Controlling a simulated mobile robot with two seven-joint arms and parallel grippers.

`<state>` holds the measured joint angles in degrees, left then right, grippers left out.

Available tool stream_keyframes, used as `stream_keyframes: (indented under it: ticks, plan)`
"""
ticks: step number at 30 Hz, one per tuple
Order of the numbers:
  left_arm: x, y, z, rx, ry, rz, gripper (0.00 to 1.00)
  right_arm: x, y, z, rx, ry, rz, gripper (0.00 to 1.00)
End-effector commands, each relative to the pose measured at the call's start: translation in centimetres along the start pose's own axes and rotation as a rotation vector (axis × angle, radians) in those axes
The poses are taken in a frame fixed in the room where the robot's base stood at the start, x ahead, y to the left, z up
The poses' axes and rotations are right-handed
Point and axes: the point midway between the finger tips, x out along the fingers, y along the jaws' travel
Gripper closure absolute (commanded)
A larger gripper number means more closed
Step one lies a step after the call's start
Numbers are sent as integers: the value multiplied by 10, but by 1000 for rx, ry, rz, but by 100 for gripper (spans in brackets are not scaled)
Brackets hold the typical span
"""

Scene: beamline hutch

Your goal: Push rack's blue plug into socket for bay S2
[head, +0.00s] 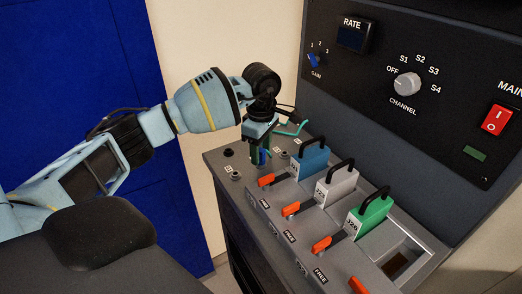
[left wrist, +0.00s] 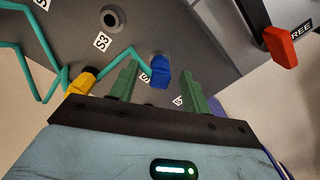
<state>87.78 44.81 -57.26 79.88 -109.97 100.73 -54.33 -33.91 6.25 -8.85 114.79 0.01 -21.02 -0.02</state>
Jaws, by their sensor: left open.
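The blue plug (left wrist: 160,70) with a teal cable shows in the left wrist view, upright between the two green fingers of my left gripper (left wrist: 158,88). The fingers are open, with a gap on each side of the plug. In the head view the plug (head: 262,157) is a small blue spot below my left gripper (head: 260,152), low over the rack top (head: 215,160). A partly hidden label starting with S lies beside the plug. I cannot tell whether the plug sits in a socket. The socket marked S3 (left wrist: 110,19) is empty. My right gripper is not in view.
A yellow plug (left wrist: 80,84) on a teal cable is left of the fingers. Blue (head: 312,158), white (head: 338,184) and green (head: 372,215) handled modules stand right of the gripper, with orange levers (head: 297,209) in front. The control panel (head: 430,50) rises behind.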

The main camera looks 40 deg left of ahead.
Motion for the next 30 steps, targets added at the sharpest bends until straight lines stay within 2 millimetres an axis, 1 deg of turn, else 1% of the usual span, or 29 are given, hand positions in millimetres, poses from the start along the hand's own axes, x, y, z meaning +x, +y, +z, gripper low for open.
stream_keyframes:
  ticks: [1, 6, 12, 18, 30]
  plan:
    - [-8, 1, 0, 0, 0, 4, 52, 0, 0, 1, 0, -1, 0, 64]
    - [-36, 1, 0, 0, -1, 5, 52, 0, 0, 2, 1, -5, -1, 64]
    - [-63, 0, 0, 0, -1, 2, 52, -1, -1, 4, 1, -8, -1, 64]
    - [-72, 0, 0, 0, 0, 1, 52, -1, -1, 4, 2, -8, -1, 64]
    - [-72, 0, 0, 0, 0, 1, 52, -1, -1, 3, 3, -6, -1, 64]
